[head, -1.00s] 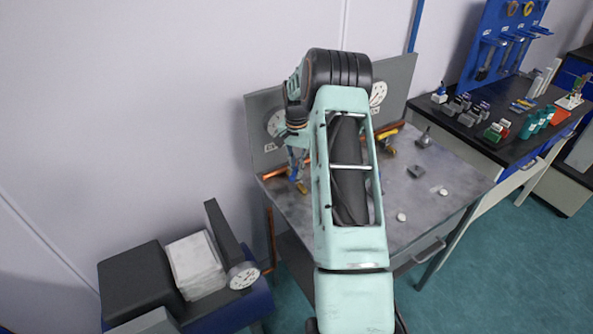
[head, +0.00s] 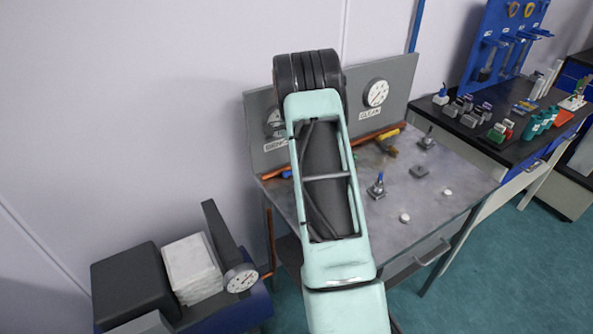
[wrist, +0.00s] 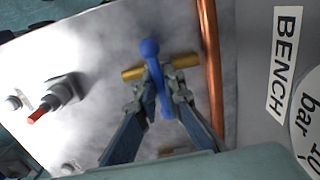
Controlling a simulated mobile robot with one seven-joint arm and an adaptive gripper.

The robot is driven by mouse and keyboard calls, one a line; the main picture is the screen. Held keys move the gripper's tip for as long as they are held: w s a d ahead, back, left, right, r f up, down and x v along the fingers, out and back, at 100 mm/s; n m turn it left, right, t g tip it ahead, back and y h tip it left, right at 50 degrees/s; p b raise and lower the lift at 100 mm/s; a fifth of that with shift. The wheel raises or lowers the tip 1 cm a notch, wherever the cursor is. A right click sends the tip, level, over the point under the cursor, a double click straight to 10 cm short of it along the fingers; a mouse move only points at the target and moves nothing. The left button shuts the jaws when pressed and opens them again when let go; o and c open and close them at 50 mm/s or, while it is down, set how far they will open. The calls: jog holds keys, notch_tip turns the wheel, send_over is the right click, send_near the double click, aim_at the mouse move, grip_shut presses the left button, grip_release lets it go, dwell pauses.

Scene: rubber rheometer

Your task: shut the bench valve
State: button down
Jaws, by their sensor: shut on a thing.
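In the wrist view, the bench valve has a blue lever (wrist: 153,60) over a short brass body (wrist: 187,62). The lever lies crosswise to the brass body and roughly along the copper pipe (wrist: 209,60). My gripper (wrist: 158,92) is shut on the blue lever, one finger on each side. The lever's rounded end sticks out beyond the fingertips. A BENCH label (wrist: 284,55) and part of a gauge (wrist: 310,120) are on the panel to the right. In the head view, my arm hides the gripper and most of the valve.
A second valve with a yellow lever (head: 388,135) is on the copper pipe farther right. The back panel (head: 400,82) stands close behind.

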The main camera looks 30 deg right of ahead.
dwell(0.3)
jog(key=c, duration=2)
grip_release()
jog(key=shift+c, duration=0.2)
jog(key=shift+r, duration=0.1)
notch_tip(320, 180, up, 12)
